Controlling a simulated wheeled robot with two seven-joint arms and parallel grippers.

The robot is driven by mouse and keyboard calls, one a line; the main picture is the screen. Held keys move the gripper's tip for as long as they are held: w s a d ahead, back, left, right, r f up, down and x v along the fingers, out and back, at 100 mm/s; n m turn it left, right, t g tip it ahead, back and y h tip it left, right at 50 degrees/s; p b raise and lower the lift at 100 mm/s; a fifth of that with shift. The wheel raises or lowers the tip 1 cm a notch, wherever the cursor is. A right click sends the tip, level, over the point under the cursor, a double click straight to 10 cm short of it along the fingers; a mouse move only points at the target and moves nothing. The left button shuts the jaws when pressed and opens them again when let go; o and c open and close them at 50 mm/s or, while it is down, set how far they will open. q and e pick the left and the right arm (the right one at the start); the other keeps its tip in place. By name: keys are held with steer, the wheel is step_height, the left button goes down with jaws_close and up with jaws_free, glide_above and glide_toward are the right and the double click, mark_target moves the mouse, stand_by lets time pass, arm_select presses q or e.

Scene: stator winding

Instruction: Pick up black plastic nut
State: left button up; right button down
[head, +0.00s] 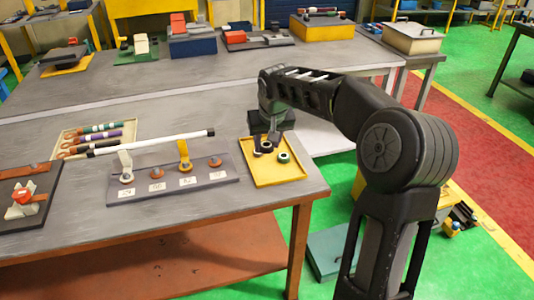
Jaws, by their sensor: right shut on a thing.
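My right arm comes in from the right, and its gripper (268,140) points down over the yellow tray (277,179) at the table's right end. The gripper is shut on a small dark thing, which looks like a black plastic nut (266,147); the fingers and the small size hide its outline. Another nut, dark with a pale centre (283,157), lies in the tray just right of and nearer than the gripper. I cannot tell whether the held nut touches the tray. My left gripper is not in view.
Left of the tray, a dark board (150,195) carries upright holders and a long white rod (150,143). Behind it is a tray of coloured rods (97,136). A fixture with a red knob (23,195) stands at far left. The tray's front half is bare.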

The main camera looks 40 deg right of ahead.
stand_by(0.7)
steer(key=s+a+f+n+y, duration=0.1)
steer(key=a+f+n, duration=0.1)
steer(key=a, duration=0.9)
steer(key=s+a+f+n, duration=0.2)
steer(key=a+f, duration=0.1)
steer(key=a, duration=0.9)
steer(key=shift+s+a+f+y, duration=0.15)
steer(key=shift+y, duration=0.25)
